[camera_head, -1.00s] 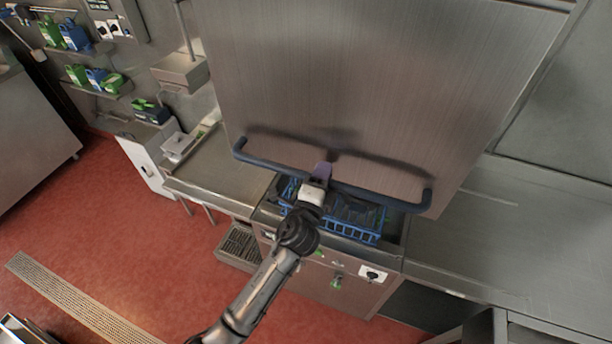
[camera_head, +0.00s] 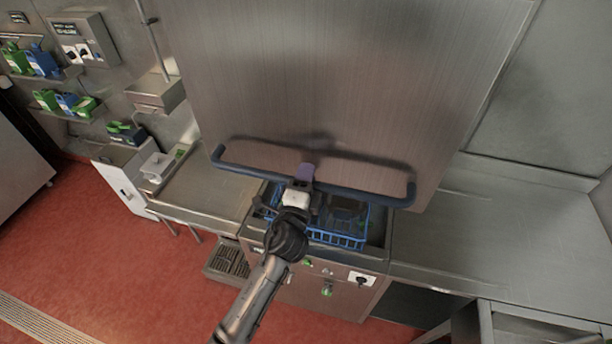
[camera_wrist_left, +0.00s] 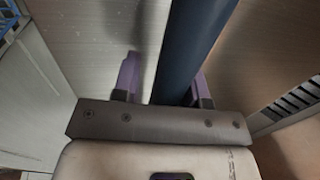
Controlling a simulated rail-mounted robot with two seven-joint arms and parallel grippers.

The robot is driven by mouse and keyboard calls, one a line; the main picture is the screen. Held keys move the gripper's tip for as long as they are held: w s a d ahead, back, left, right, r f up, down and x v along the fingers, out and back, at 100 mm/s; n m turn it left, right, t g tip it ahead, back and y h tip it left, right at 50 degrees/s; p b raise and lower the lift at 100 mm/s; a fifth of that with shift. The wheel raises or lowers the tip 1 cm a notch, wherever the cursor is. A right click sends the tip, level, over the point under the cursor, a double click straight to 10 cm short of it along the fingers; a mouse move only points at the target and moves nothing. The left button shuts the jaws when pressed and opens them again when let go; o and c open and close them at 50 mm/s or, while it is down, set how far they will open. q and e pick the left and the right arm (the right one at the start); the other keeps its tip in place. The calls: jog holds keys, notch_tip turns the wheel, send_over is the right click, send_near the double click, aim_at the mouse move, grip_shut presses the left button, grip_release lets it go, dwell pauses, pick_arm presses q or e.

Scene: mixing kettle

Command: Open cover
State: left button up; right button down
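The cover is a large brushed-steel hood (camera_head: 340,70) standing raised above the machine, with a gap beneath it. A dark blue bar handle (camera_head: 369,189) runs along its lower front. My left gripper (camera_head: 305,173) is at the handle, left of its middle. In the left wrist view, the purple fingertips (camera_wrist_left: 163,80) stand on either side of the dark blue bar (camera_wrist_left: 190,40). A gap shows between the left finger and the bar, so the gripper looks open around it. My right gripper is in neither view.
A blue rack (camera_head: 340,239) sits under the raised hood. Steel counters lie to the left (camera_head: 205,190) and right (camera_head: 500,235). Shelves with green and blue containers (camera_head: 68,104) are on the left wall. Red floor (camera_head: 130,265) is open at lower left.

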pick_arm(q)
jog(key=shift+o, duration=0.9)
jog(key=b+v, duration=0.2)
jog(key=v, duration=1.2)
jog(key=shift+b, duration=0.4)
